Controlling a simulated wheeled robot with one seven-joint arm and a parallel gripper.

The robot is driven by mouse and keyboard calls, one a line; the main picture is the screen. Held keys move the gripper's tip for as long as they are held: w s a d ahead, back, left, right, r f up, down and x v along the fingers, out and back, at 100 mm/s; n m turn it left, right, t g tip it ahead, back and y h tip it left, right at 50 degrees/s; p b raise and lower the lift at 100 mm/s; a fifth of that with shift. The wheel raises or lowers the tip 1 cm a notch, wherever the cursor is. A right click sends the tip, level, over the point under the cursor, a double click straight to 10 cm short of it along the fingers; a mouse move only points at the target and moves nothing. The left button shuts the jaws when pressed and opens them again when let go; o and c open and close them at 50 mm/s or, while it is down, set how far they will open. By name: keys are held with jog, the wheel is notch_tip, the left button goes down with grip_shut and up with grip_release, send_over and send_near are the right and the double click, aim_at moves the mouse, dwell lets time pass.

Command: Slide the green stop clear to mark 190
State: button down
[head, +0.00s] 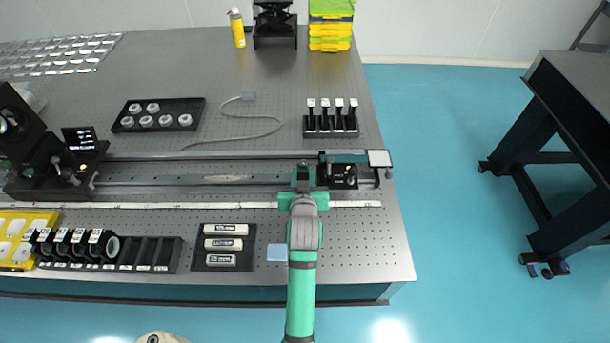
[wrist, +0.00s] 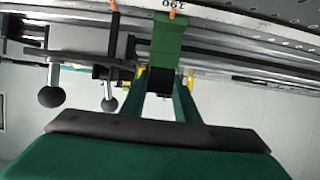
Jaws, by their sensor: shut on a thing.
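The green stop (wrist: 168,40) sits on the rail in the wrist view, with a small orange pointer (wrist: 171,13) at its end beside the white scale. An upside-down number there, cut by the frame edge, seems to end in 90; I cannot read its first digit surely. My gripper (wrist: 161,85) is shut on the stop, its two green fingers meeting at the dark part below. In the head view my gripper (head: 303,194) is over the right part of the long rail (head: 235,181), and it mostly hides the stop.
A black carriage (head: 343,175) stands on the rail just right of my gripper, near a white square plate (head: 379,158). Two black ball knobs (wrist: 51,96) hang left of the fingers in the wrist view. The rail left of my gripper looks clear up to the black device (head: 60,165).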

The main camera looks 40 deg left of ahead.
dwell(0.3)
jog(key=c, duration=1.4)
grip_release()
jog(key=shift+o, duration=0.2)
jog(key=v, duration=1)
jog(key=shift+s+d, duration=0.25)
jog(key=shift+d, duration=0.1)
